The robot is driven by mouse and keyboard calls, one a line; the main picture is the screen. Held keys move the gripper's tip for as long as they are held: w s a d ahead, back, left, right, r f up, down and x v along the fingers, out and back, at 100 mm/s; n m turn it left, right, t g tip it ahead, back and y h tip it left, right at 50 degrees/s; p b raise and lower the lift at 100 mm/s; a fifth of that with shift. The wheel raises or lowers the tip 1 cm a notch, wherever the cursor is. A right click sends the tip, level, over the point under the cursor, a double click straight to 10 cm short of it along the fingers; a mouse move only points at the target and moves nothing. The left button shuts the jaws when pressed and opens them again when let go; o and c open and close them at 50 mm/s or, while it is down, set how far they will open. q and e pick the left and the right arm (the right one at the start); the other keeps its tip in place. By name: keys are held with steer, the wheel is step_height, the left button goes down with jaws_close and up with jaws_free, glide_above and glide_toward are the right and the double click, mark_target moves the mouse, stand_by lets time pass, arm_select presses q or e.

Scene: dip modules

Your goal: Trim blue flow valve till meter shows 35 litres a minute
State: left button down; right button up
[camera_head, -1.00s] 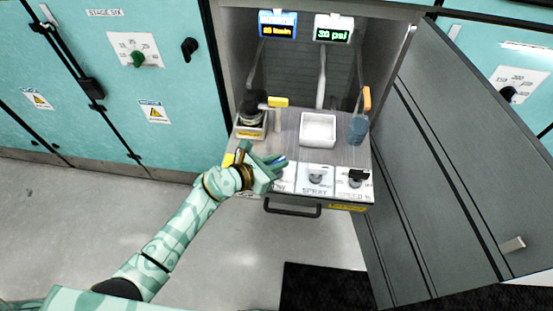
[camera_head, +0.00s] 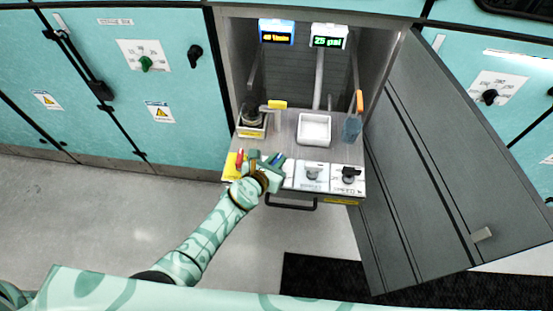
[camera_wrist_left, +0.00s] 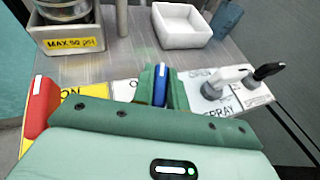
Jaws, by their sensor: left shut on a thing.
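The blue flow valve handle (camera_wrist_left: 160,87) stands upright between the fingers of my left gripper (camera_wrist_left: 161,90) in the left wrist view. The left gripper is shut on it. In the head view the left gripper (camera_head: 274,161) covers most of the valve, and only a bit of the blue handle (camera_head: 279,157) shows. The flow meter (camera_head: 277,33) is the blue-framed display at the top of the cabinet. It shows yellow digits that look like about 40 l/min, but they are small and blurred. My right gripper is not in view.
A red handle (camera_wrist_left: 39,104) stands left of my gripper. A white spray lever (camera_wrist_left: 224,79) and a black lever (camera_wrist_left: 262,73) stand to the right. A white-framed display (camera_head: 328,37) reads 25 psi. A white tray (camera_head: 314,141) sits behind; the grey door (camera_head: 420,150) hangs open.

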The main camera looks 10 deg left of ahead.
arm_select(q)
steer(key=c, duration=1.4)
jaws_free()
steer(key=p+v, duration=0.2)
steer(key=v, duration=0.1)
steer(key=p+v, duration=0.1)
steer(key=v, duration=0.2)
steer(key=shift+r+p, duration=0.25)
steer(key=shift+p, duration=0.15)
steer(key=p+v, duration=0.3)
steer(key=v, duration=0.7)
steer(key=shift+s+a+f, duration=0.2)
steer(key=shift+f, duration=0.1)
